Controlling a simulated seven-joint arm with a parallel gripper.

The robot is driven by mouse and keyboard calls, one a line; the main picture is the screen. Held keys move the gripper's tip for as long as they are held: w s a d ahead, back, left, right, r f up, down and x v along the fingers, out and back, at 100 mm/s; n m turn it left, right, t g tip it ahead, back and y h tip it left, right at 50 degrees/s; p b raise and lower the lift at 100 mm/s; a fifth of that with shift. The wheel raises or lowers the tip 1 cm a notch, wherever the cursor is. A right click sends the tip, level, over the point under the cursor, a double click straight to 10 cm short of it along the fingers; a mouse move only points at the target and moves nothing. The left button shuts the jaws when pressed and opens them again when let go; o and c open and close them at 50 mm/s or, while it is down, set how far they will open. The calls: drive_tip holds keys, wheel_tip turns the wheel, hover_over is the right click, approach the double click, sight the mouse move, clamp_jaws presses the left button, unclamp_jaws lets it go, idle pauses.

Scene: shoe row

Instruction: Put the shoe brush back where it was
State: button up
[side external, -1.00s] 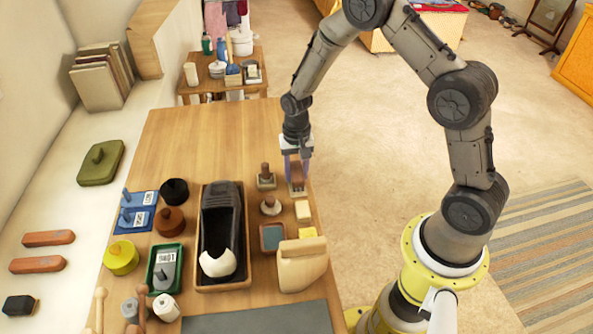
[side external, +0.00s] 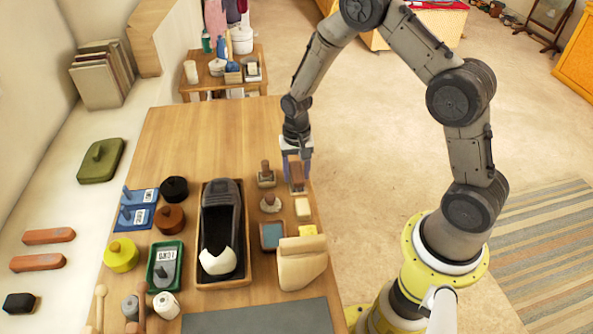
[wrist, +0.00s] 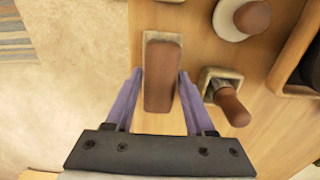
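The shoe brush (side external: 297,173), a brown wooden block over a paler base, sits at the right edge of the wooden table (side external: 212,145). In the wrist view the brush (wrist: 162,75) lies lengthwise between the two purple fingers of my gripper (wrist: 159,82). A gap shows on the left side of the brush; the right finger is very close to it. In the side view my gripper (side external: 297,177) points down over the brush, fingers apart on either side. What lies under the brush is partly hidden.
A knob-handled tool (side external: 266,175) stands close left of the brush, and a round-based one (side external: 270,203) is nearer. A tray with a dark shoe (side external: 221,215) is further left. The table's far part is clear.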

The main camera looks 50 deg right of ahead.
drive_tip(key=o, duration=0.3)
wheel_tip(320, 180, up, 22)
drive_tip(key=a+f+t, duration=0.1)
drive_tip(key=t, duration=0.1)
drive_tip(key=s+a+r+n+t, duration=0.2)
drive_tip(key=s+r, duration=0.5)
drive_tip(key=r, duration=0.2)
drive_tip(key=s+a+n+t, duration=0.1)
drive_tip(key=s+n, duration=0.6)
drive_tip(key=s, duration=1)
drive_tip(key=shift+a+f+t, duration=0.3)
drive_tip(key=shift+f, duration=0.1)
